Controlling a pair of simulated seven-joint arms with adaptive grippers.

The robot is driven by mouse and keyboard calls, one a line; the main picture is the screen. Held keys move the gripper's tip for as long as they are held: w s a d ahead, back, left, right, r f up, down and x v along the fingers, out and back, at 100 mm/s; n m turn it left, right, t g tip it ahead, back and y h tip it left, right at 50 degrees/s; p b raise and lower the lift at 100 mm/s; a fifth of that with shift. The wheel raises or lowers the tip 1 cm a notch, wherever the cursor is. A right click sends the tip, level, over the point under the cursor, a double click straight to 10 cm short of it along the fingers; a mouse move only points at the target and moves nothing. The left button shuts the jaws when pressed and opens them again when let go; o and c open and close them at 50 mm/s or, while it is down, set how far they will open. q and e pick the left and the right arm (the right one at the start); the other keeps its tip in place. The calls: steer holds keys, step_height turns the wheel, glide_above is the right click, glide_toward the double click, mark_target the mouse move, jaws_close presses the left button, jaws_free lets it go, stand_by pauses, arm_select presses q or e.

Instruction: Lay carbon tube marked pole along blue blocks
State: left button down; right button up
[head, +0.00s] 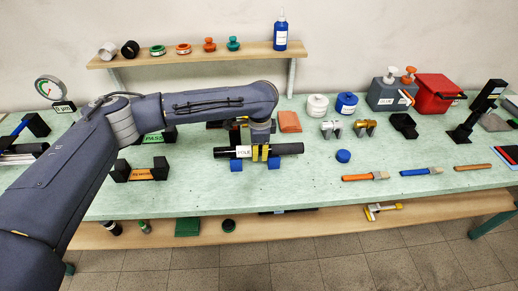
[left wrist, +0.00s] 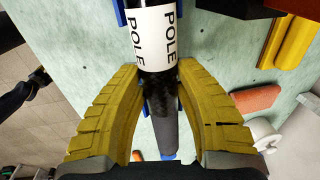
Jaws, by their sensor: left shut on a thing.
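The black carbon tube (head: 288,149), with a white POLE label (head: 242,151), lies level left to right over two blue blocks, a left one (head: 236,165) and a right one (head: 274,164). I cannot tell whether it touches them. My left gripper (head: 265,153) is shut on the tube just right of the label, between the blocks. In the left wrist view, its yellow fingers (left wrist: 156,100) stand on both sides of the tube (left wrist: 163,132), close to the label (left wrist: 153,35). Blue shows beside the tube there. My right gripper is not in view.
An orange block (head: 289,121) lies behind the tube. A black stand with an orange label (head: 141,174) is at the left. The table front of the blocks is clear.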

arm_select(q)
steer(key=shift+f, duration=0.3)
steer(key=shift+c, duration=1.6)
jaws_free()
steer(key=shift+r, duration=0.1)
steer(key=shift+r, duration=3.4)
